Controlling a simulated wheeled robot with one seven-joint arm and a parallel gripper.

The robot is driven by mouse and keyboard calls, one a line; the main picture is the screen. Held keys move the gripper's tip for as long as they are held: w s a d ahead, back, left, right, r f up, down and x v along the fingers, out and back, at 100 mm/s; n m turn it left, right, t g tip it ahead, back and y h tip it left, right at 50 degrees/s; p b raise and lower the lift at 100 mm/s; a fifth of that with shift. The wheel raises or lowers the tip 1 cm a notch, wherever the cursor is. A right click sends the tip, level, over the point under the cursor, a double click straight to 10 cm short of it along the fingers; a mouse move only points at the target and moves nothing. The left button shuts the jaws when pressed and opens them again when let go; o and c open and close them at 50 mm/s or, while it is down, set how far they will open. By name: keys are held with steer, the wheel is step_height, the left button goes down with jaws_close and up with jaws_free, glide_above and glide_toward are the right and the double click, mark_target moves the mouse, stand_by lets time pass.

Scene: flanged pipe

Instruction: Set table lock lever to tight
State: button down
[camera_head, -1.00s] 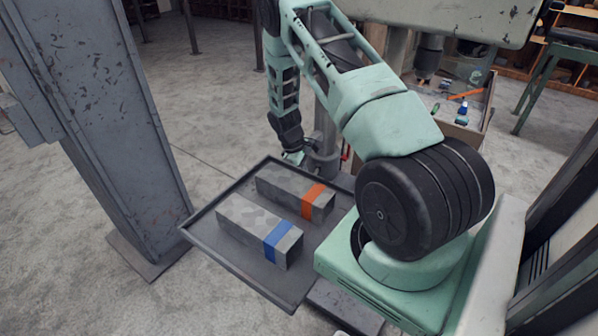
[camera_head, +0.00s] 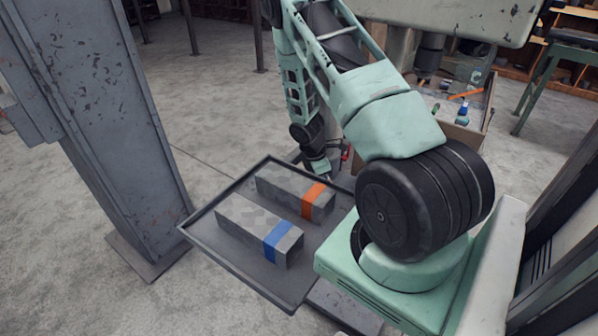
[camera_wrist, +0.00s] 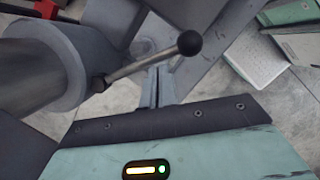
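The lock lever (camera_wrist: 145,64) shows in the wrist view as a thin metal rod with a black ball knob (camera_wrist: 189,43). It comes out of a grey collar (camera_wrist: 75,55) around a round column at the left and slants up to the right. My gripper (camera_wrist: 160,88) appears as two narrow grey fingers close together, just below the rod and left of the knob. I see nothing between them, and whether they touch the rod is unclear. In the head view my gripper (camera_head: 328,178) is small, behind the tray's far corner, and the lever cannot be made out there.
A dark tray (camera_head: 222,262) holds two grey blocks, one with a blue band (camera_head: 277,240) and one with an orange band (camera_head: 312,202). A grey post (camera_head: 110,120) stands at the left. A bin of tools (camera_head: 483,125) is behind my arm.

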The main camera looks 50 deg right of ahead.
steer(key=shift+s+d, duration=0.2)
steer(key=shift+s, duration=0.1)
stand_by(0.4)
steer(key=w+a+r, duration=0.3)
steer(key=a+r, duration=0.3)
steer(key=r, duration=0.4)
steer(key=shift+a+r+b, duration=0.15)
steer(key=shift+a+b, duration=0.05)
steer(key=shift+b, duration=0.2)
stand_by(0.4)
